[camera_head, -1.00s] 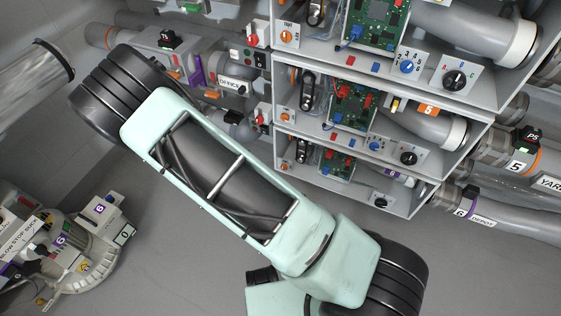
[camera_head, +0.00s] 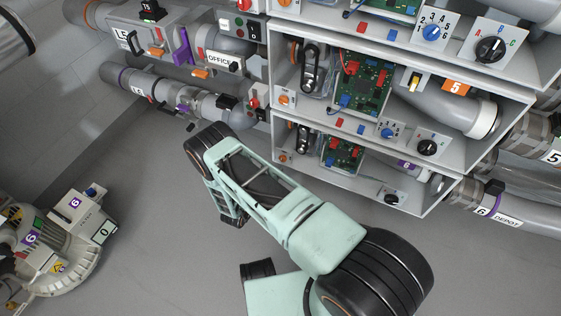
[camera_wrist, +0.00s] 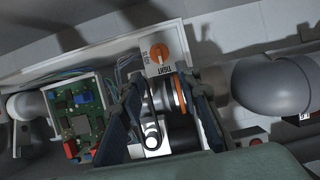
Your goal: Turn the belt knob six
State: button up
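The belt knob six (camera_head: 284,157) is a small orange knob on a white plate at the left end of the lowest cabinet bay. In the wrist view an orange knob (camera_wrist: 159,52) sits on a white plate marked TIGHT and SLACK, apparently the same one. My gripper (camera_wrist: 164,88) is open, with one dark finger on each side of the belt and pulley unit (camera_wrist: 152,130). The knob lies just beyond the fingertips, between them in the picture, and nothing is held. In the head view my arm hangs left of and below the bay, and the fingers cannot be made out.
A green circuit board (camera_wrist: 75,122) stands left of the fingers in the wrist view, and a grey pipe elbow (camera_wrist: 275,85) is on the right. The middle bay has its own orange knob (camera_head: 284,100). A round blower unit (camera_head: 60,245) stands at the left; floor between is clear.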

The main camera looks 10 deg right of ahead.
aim_at(281, 159)
jog(key=b+x, duration=0.2)
jog(key=x, duration=0.6)
jog(key=shift+w+f, duration=0.1)
jog(key=shift+w, duration=0.1)
grip_shut()
